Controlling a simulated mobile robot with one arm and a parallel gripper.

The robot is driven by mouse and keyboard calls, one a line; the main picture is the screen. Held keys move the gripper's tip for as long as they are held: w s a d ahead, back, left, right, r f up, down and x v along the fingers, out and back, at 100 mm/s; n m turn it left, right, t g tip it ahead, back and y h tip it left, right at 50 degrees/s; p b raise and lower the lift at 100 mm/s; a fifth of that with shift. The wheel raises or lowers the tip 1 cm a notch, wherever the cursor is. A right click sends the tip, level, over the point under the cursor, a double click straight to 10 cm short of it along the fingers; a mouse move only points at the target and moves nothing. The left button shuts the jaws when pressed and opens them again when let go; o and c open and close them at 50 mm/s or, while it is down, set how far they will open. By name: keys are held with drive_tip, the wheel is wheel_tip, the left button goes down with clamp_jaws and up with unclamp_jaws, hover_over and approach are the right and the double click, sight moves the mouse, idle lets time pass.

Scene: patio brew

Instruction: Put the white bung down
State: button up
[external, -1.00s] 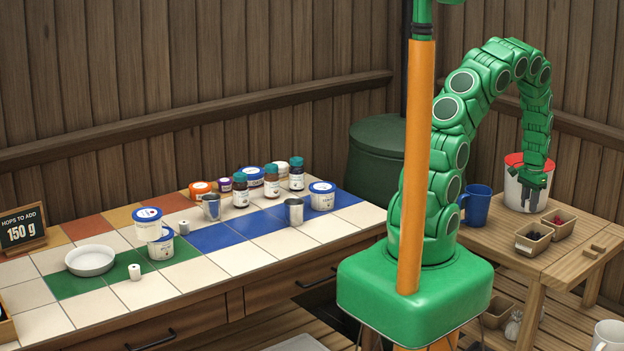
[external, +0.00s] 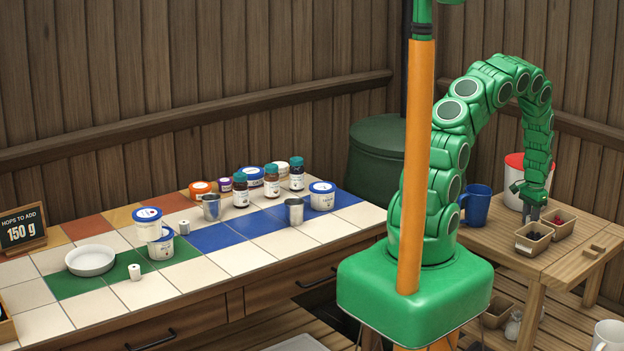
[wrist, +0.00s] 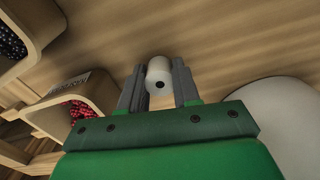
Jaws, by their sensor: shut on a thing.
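My gripper (wrist: 158,92) is shut on the white bung (wrist: 158,70), which shows between the two grey fingers in the wrist view. It is a small white cylinder with a dark hole in its end face. The wooden side table (wrist: 215,45) is beyond it; I cannot tell whether the bung touches the wood. In the external view my gripper (external: 532,212) points down over the side table, in front of the white bucket with a red rim (external: 512,182). The bung cannot be made out there.
A tray of dark pieces (external: 533,238) and a tray of red pieces (external: 559,223) sit close to my gripper. A blue mug (external: 476,206) stands left of the bucket. The tiled counter (external: 225,262) is farther left.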

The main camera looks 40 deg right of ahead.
drive_tip(key=shift+f, duration=0.1)
drive_tip(key=o, duration=1)
wheel_tip(320, 180, up, 12)
drive_tip(key=shift+r, duration=0.1)
idle(0.4)
